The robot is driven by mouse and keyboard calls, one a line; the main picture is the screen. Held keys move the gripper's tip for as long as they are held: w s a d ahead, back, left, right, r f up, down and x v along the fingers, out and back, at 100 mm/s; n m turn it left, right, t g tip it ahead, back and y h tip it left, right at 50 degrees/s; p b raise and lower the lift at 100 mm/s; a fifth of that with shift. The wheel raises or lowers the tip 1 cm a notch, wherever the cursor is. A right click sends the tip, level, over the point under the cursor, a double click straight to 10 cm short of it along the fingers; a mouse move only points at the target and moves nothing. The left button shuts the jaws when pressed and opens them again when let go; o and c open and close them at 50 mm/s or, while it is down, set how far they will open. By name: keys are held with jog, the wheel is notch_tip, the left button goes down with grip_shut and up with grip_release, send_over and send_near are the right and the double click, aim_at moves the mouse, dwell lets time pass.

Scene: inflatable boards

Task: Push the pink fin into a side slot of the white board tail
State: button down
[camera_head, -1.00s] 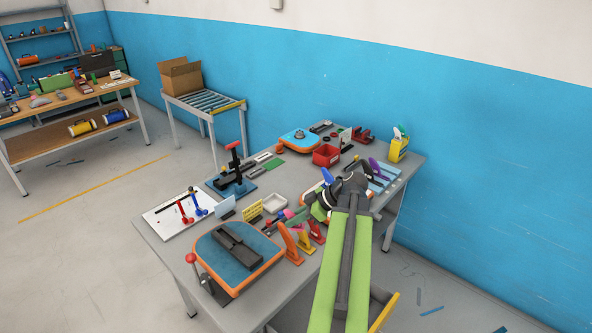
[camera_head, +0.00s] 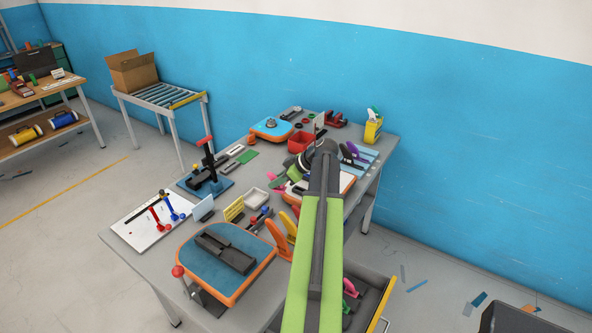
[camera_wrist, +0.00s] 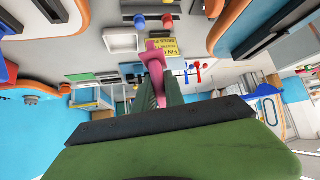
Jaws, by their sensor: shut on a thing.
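The pink fin (camera_wrist: 154,58) is between the fingertips of my gripper (camera_wrist: 158,85) in the wrist view, and the gripper is shut on it. In the head view the fin (camera_head: 277,181) shows as a small pink patch left of my wrist, above the table. The white board tail (camera_head: 347,184), with an orange edge, is partly hidden behind my arm. The fin is held to the left of this board and looks apart from it. The side slots are hidden or too small to tell.
A blue-topped board with an orange edge (camera_head: 190,270) lies at the front left. A yellow sign (camera_head: 233,209), a white tray (camera_head: 257,198) and orange and yellow fins (camera_head: 278,238) stand near the middle. An open drawer (camera_head: 372,300) with pink pieces juts out at the front right.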

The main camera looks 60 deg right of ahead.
jog(key=d+f+m+h+b, duration=0.2)
jog(key=d+f+m, duration=0.1)
jog(key=d, duration=1.2)
jog(key=shift+w+d+t+h, duration=0.3)
jog(key=shift+w+d+h, duration=0.05)
jog(key=shift+d+h, duration=0.05)
notch_tip(320, 180, down, 6)
jog(key=b, duration=0.6)
jog(key=shift+r, duration=0.1)
jog(key=shift+f+b, duration=1.5)
jog(key=shift+b, duration=0.05)
jog(key=c, duration=1.9)
grip_release()
jog(key=o, duration=0.6)
